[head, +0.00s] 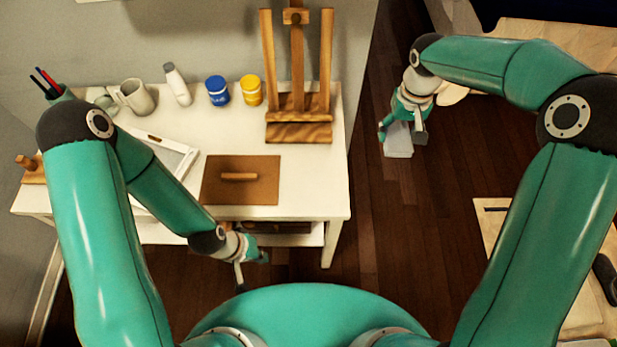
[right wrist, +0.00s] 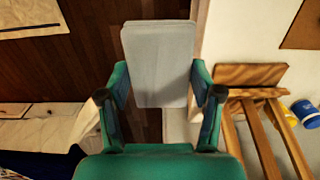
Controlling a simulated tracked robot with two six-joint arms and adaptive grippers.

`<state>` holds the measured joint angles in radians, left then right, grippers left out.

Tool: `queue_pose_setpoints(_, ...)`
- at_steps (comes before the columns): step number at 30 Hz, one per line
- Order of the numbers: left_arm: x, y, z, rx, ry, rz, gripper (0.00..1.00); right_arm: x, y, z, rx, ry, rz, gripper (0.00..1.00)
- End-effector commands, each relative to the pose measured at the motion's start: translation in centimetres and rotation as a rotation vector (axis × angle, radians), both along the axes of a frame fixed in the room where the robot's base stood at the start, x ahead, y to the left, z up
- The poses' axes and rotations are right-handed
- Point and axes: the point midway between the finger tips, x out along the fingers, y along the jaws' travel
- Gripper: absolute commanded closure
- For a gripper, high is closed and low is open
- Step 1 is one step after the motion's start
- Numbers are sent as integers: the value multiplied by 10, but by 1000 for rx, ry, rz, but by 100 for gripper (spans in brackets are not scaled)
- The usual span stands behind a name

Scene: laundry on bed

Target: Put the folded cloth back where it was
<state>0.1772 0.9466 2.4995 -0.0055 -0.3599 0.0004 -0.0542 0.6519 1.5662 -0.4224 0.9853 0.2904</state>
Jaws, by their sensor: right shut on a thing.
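The folded cloth (head: 398,145) is a pale grey, flat, rectangular bundle. My right gripper (head: 403,130) is shut on it and holds it over the dark wooden floor, to the right of the white table. In the right wrist view the cloth (right wrist: 158,50) sits between the two fingers of my right gripper (right wrist: 160,82) and extends beyond their tips. My left gripper (head: 252,266) hangs in front of the table's front edge. Its fingers look apart, with nothing between them.
The white table (head: 318,185) carries an easel (head: 298,132), a brown board (head: 215,185), blue (head: 217,92) and yellow (head: 251,92) jars, a white bottle (head: 178,85) and a mug (head: 136,97). Light wooden surfaces (head: 560,36) lie at the right. Dark floor (head: 385,240) is clear between.

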Motion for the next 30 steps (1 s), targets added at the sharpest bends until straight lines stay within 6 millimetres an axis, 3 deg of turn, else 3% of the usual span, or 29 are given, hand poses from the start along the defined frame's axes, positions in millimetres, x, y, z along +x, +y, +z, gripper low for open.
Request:
queue_pose_setpoints(4, 0, 0, -4, 0, 0, -1, 100, 0, 2, 0, 0, -3, 38, 63)
queue_pose_setpoints(7, 0, 0, -14, 0, -1, -1, 100, 4, 16, 0, -1, -5, 158, 63)
queue_pose_setpoints(14, 0, 0, -48, 0, -1, -1, 100, 8, 85, 9, -4, -7, 707, 63)
queue_pose_setpoints(21, 0, 0, -78, 0, -1, -1, 100, -6, 159, 26, -1, -5, 1311, 63)
queue_pose_setpoints(26, 0, 0, -86, 0, -1, -1, 100, -16, 183, 33, 1, -1, 1535, 63)
queue_pose_setpoints(30, 0, 0, -88, 0, -1, -1, 100, -19, 189, 24, 2, 5, 1597, 63)
